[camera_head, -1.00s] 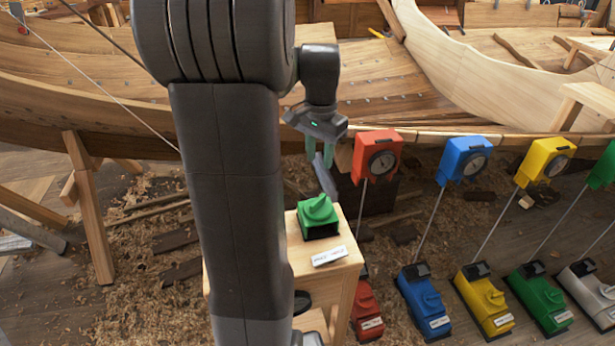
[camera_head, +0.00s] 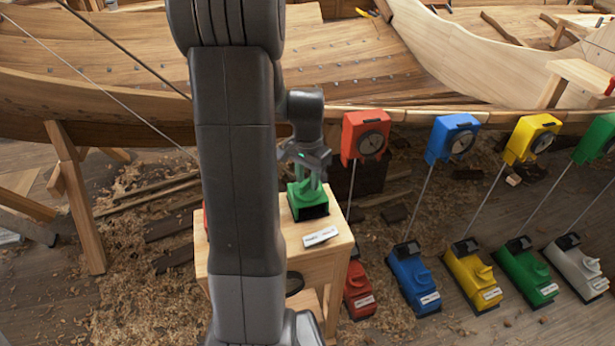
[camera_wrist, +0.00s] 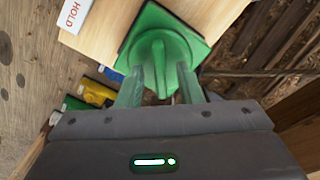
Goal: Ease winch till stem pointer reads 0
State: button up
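A green control with a raised ridged knob (camera_head: 308,196) sits on a wooden stand (camera_head: 222,262); it also shows in the wrist view (camera_wrist: 160,50). My gripper (camera_head: 312,178) is over it, pointing down. In the wrist view its green-tinted fingers (camera_wrist: 159,92) stand on either side of the knob's ridge, with a gap between them. Dial boxes line the hull's edge: red (camera_head: 364,136), blue (camera_head: 452,138), yellow (camera_head: 531,139) and green (camera_head: 594,138). Their pointer readings are too small to tell, and I cannot tell which is the stem's.
Labelled units stand on the floor below the dials: red (camera_head: 358,291), blue (camera_head: 413,280), yellow (camera_head: 472,277), green (camera_head: 531,273) and white (camera_head: 577,268). Thin rods run up towards the dials. A white label (camera_head: 320,236) lies on the stand, reading HOLD in the wrist view.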

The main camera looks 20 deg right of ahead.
grip_shut()
jog(key=shift+n, duration=2)
grip_release()
